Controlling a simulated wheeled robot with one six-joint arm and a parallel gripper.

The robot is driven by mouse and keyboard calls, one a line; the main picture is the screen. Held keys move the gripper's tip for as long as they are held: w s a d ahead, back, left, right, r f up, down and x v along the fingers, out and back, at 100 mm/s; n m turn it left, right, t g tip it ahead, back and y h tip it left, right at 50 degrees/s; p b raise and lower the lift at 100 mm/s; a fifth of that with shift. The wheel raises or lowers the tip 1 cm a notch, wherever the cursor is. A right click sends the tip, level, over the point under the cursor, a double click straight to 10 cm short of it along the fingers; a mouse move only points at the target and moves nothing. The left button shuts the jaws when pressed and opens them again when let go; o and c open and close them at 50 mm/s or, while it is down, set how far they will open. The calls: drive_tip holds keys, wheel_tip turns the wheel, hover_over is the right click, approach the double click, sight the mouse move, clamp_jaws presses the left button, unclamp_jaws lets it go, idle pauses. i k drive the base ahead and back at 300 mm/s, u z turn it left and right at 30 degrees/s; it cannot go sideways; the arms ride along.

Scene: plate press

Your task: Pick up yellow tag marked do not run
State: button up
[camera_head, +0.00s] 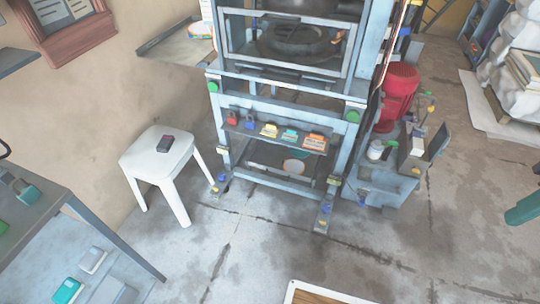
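A small yellow tag-like item (269,130) lies on the narrow shelf at the front of the blue-grey press frame (343,150). It sits between a blue padlock-like item (249,122) on its left and a teal item (290,134) on its right. An orange item (314,142) is at the shelf's right end and a red padlock-like item (232,118) at its left end. Any lettering on the yellow item is too small to read. My gripper is not in view.
A grey bench (110,240) with several small items fills the lower left. A red cylinder (400,85) stands to the right. The concrete floor before the press is mostly clear.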

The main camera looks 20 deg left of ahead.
sight(269, 130)
drive_tip(key=z, duration=0.2)
drive_tip(key=k, duration=0.3)
drive_tip(key=u, duration=1.45)
drive_tip(key=i, duration=1.45)
drive_tip(key=z, duration=0.55)
drive_tip(key=i, duration=0.45)
drive_tip(key=z, duration=0.25)
